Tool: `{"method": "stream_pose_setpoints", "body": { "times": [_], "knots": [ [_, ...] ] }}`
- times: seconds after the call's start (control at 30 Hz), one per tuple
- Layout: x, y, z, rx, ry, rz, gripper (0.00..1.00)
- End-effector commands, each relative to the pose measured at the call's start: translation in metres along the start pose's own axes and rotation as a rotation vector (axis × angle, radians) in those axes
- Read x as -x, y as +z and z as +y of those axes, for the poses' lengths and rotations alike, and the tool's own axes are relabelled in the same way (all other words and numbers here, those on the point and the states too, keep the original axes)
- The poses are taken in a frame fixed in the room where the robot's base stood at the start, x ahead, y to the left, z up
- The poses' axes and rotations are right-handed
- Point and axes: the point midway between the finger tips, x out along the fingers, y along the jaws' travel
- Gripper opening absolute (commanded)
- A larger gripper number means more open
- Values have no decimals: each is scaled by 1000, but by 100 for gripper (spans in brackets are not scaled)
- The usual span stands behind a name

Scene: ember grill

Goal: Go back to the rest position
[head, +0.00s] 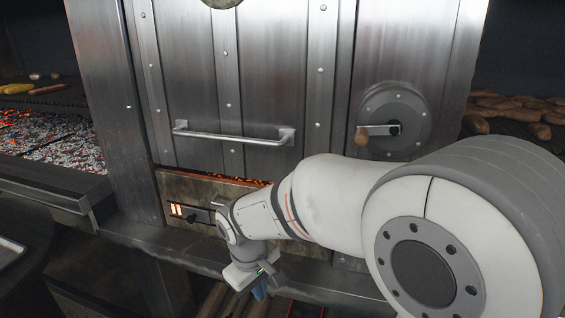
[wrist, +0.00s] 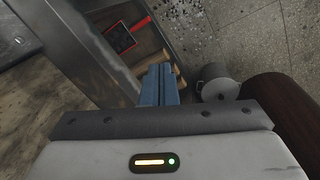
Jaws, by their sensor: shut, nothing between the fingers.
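My gripper (head: 260,292) hangs low in front of the steel grill front in the head view, pointing down, below the ledge. Its blue fingers (wrist: 158,84) are together in the wrist view with nothing between them. In the head view my white and grey arm reaches from the right and hides part of the lower grill front.
The steel door has a bar handle (head: 235,137), with a crank wheel (head: 393,122) to its right. Glowing coals (head: 55,135) lie at the left; bread loaves (head: 510,108) lie at the right. The wrist view shows a grey bucket (wrist: 216,85) on a tiled floor (wrist: 262,45).

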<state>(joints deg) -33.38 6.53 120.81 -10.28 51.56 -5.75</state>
Motion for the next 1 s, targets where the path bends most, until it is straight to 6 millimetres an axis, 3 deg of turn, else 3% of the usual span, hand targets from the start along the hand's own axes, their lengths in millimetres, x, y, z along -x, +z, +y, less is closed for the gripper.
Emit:
{"method": "stream_pose_setpoints", "body": {
  "times": [0.03,0.2,0.4,0.5,0.7,1.0],
  "knots": [
    [37,22,22,-83,-7,17,0],
    [103,99,68,-353,-30,64,0],
    [156,177,87,-631,-42,118,0],
    [169,201,88,-722,-44,138,0],
    [176,222,87,-800,-46,154,0],
    [174,221,87,-801,-46,155,0]
  ]
}}
